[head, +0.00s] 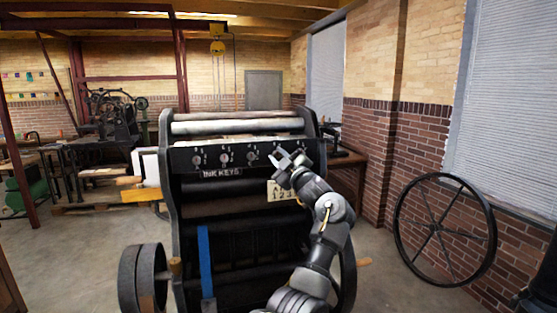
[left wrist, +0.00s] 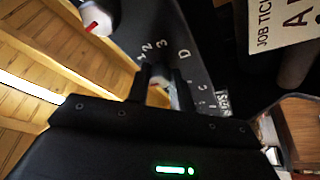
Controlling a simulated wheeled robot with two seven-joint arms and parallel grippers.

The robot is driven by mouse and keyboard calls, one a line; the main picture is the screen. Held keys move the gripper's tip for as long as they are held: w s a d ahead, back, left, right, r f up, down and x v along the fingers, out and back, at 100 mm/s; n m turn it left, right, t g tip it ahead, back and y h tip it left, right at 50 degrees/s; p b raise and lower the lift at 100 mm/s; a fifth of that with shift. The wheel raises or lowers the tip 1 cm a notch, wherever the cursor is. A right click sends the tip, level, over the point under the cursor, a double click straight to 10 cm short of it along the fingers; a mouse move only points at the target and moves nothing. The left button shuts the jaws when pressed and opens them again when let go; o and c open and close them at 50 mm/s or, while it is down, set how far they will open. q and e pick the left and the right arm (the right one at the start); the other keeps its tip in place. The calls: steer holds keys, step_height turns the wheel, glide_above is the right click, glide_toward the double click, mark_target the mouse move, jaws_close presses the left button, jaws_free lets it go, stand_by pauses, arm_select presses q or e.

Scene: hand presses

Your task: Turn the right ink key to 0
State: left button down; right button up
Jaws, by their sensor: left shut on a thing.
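The black press front (head: 230,225) carries a row of ink keys above an "INK KEYS" plate (head: 222,173). The left keys, such as this one (head: 224,157), show in the head view; the rightmost is covered by my left gripper (head: 290,163). In the left wrist view, the right ink key (left wrist: 160,77) is a pale knob between the fingers of my left gripper (left wrist: 167,88), which is shut on it. Marks 1, 2, 3 and a letter D are printed beside it. Its pointing direction is hidden. My right gripper is not in view.
A job ticket card (head: 283,190) hangs below the keys, close to my left arm. Another key with a red mark (left wrist: 97,20) sits nearby in the wrist view. A large spoked wheel (head: 445,228) leans on the brick wall. The floor at left is open.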

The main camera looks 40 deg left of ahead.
arm_select(q)
steer(key=c, duration=1.2)
jaws_free()
steer(key=shift+c, duration=0.2)
steer(key=b+v, duration=0.4)
steer(key=v, duration=0.6)
steer(key=shift+d, duration=0.4)
steer(key=shift+s, duration=0.1)
